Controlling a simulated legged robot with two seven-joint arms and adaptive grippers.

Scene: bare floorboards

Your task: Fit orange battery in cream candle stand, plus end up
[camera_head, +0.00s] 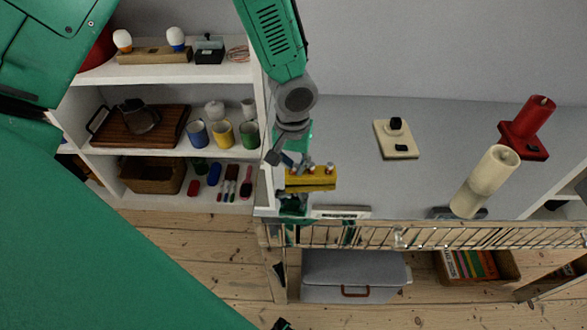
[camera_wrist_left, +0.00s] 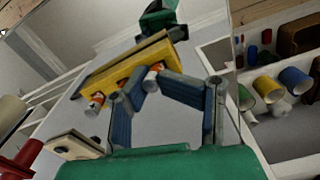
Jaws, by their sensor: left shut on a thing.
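My left gripper (camera_head: 287,160) is at the yellow battery holder (camera_head: 312,183) near the front of the grey top. In the left wrist view its fingertips (camera_wrist_left: 141,84) close on an orange battery (camera_wrist_left: 153,75) with a pale end, which sticks out of the yellow holder (camera_wrist_left: 125,76). How deep it sits and its plus mark are hard to tell. Another orange-and-white battery (camera_wrist_left: 96,102) sits in the holder beside it. A tall cream candle stand (camera_head: 482,184) with a round top stands tilted in the picture to the right, well apart from the gripper. My right gripper is not in view.
A cream plate (camera_head: 382,140) with black parts lies between holder and candle stand. A red candle stand (camera_head: 520,142) stands behind the cream one. A wire rack (camera_head: 450,238) runs along the front edge. White shelves (camera_head: 170,75) with cups stand at the left.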

